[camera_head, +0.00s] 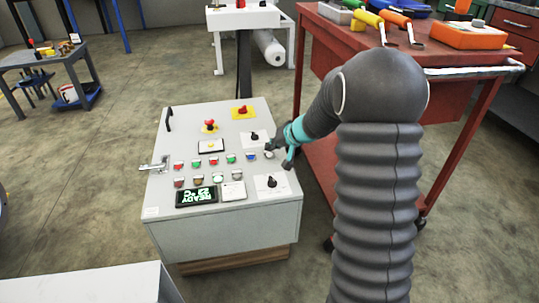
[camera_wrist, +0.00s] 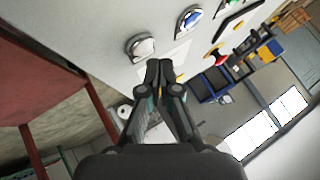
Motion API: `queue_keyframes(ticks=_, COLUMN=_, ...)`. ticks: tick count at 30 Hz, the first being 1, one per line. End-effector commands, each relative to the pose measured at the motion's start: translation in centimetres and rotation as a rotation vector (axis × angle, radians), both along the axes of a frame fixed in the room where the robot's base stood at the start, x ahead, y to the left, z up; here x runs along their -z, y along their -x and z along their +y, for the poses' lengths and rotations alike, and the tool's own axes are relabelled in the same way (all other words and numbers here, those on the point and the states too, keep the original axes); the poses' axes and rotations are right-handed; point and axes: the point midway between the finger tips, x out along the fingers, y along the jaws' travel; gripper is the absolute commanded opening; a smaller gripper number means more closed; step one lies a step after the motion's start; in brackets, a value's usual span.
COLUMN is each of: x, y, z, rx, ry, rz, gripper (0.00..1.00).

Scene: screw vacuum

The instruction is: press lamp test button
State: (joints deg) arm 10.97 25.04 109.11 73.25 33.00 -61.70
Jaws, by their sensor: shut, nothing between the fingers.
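A grey control box (camera_head: 225,238) stands on the floor with buttons on its sloped top panel. A white round button (camera_head: 269,155) sits at the right end of the upper button row, beside a blue button (camera_head: 251,157). In the wrist view the white button (camera_wrist: 141,47) has a metal ring, and the blue button (camera_wrist: 190,19) is up and to its right. No button label is readable. My gripper (camera_head: 271,148) is shut and empty, close to the white button. In the wrist view its fingertips (camera_wrist: 160,64) are just right of and below that button; contact cannot be told.
A red tool table (camera_head: 460,60) stands close to the right. Floor is open to the left.

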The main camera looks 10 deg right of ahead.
Motion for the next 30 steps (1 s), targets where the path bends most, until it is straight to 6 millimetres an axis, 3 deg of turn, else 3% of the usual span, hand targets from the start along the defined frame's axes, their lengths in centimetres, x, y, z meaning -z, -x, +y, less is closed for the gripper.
queue_keyframes(ticks=30, x=0.8, y=-0.01, z=0.0, rx=0.0, ry=0.0, rz=0.0, gripper=0.0)
